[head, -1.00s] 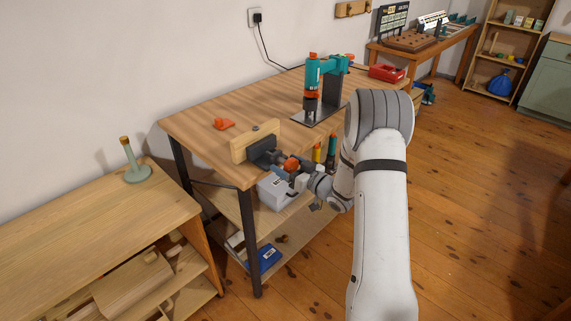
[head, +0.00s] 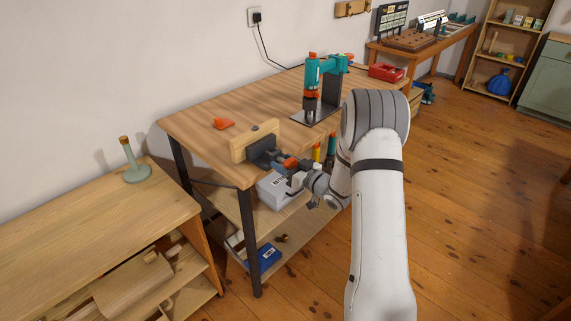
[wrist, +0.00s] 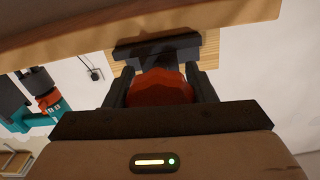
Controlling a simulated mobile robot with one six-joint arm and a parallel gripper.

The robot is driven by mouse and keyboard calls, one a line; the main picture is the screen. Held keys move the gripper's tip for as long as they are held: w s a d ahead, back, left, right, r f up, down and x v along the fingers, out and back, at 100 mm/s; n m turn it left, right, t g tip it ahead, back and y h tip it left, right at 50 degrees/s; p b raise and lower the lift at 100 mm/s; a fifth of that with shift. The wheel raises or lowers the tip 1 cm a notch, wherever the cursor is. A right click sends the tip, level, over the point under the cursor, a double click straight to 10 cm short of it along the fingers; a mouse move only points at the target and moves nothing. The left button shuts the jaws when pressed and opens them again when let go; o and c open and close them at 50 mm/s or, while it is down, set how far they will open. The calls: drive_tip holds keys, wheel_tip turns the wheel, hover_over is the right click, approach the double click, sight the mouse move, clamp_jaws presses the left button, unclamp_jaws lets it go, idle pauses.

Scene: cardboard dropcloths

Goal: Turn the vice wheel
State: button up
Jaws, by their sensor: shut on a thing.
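The vice is fixed to the near edge of the workbench, with a pale wooden jaw board (head: 254,143) and a dark metal body (head: 263,150). Its red-orange wheel (head: 290,163) faces out toward my arm. My gripper (head: 285,165) is at the wheel and shut on it. In the wrist view the round red wheel (wrist: 160,87) sits between the two dark fingers (wrist: 160,90), one on each side. The dark vice plate (wrist: 157,50) and wood lie just beyond it. The wheel's far side and shaft are mostly hidden.
On the workbench (head: 200,121) stand a teal and orange drill press (head: 313,85) and an orange object (head: 223,123). Below, the shelf holds a grey-white box (head: 276,190) and a blue case (head: 266,256). A low wooden cabinet (head: 80,225) stands at left. Floor at right is open.

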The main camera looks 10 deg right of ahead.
drive_tip(key=shift+f+n+b, duration=0.15)
drive_tip(key=shift+n+b, duration=0.15)
drive_tip(key=shift+b, duration=0.3)
drive_tip(key=n+b, duration=0.1)
drive_tip(key=b, duration=0.1)
drive_tip(key=n+b, duration=0.1)
drive_tip(key=b, duration=0.1)
drive_tip(key=shift+f+n, duration=0.25)
drive_tip(key=shift+n, duration=0.05)
drive_tip(key=n+b, duration=0.3)
drive_tip(key=b, duration=0.3)
drive_tip(key=shift+d+n, duration=0.1)
drive_tip(key=shift+n, duration=0.2)
drive_tip(key=n+b, duration=0.3)
drive_tip(key=b, duration=0.2)
drive_tip(key=shift+n, duration=0.3)
drive_tip(key=n+b, duration=0.5)
drive_tip(key=b, duration=0.3)
drive_tip(key=shift+r, duration=0.1)
drive_tip(key=n+b, duration=0.2)
drive_tip(key=b, duration=0.1)
drive_tip(key=n+b, duration=0.1)
drive_tip(key=n, duration=0.1)
drive_tip(key=shift+r, duration=0.25)
drive_tip(key=shift+n+b, duration=0.3)
drive_tip(key=o, duration=1)
drive_tip(key=shift+r, duration=0.15)
drive_tip(key=shift+c, duration=0.2)
